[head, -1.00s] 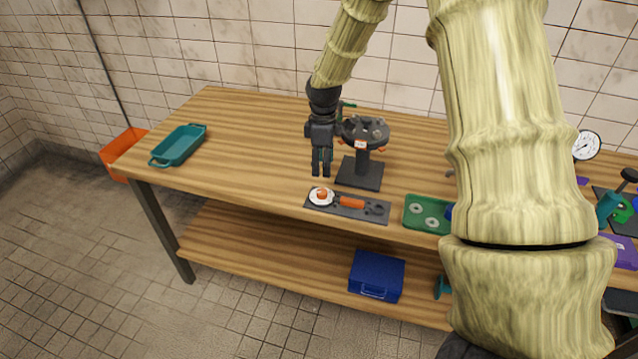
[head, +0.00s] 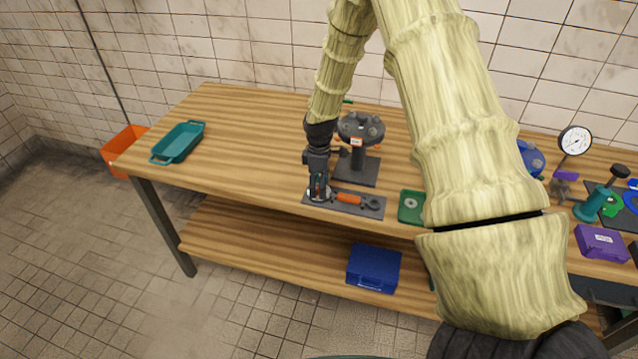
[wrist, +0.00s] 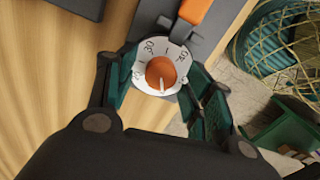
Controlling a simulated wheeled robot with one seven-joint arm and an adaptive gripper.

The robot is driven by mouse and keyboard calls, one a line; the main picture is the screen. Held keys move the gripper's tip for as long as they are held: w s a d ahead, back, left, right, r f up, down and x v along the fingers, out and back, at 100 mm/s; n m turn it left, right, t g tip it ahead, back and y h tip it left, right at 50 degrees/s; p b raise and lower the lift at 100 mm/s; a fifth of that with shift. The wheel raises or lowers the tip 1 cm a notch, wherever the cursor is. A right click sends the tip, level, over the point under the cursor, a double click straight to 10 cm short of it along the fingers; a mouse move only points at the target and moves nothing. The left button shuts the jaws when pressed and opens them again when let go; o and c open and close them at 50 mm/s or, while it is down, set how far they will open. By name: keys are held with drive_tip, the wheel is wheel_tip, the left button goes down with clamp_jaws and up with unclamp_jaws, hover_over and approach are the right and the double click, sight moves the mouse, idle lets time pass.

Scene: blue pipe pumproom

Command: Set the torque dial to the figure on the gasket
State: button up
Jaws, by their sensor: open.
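My gripper (head: 318,190) is open and points down over the dial. In the wrist view its teal-padded fingers (wrist: 160,92) stand on both sides of the knob; contact cannot be told. Flat grey rings, perhaps gaskets, lie in a green tray (head: 407,219), partly hidden by my arm; no figure is legible.
A dark round fixture (head: 360,130) on a stand is close behind the plate. A teal tray (head: 178,143) lies at the left, with clear wood between. A gauge (head: 575,141), a purple box (head: 601,243) and tools are at the right. A blue case (head: 373,268) rests on the lower shelf.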

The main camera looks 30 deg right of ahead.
idle(0.3)
drive_tip(key=c, duration=1)
drive_tip(key=shift+c, duration=0.2)
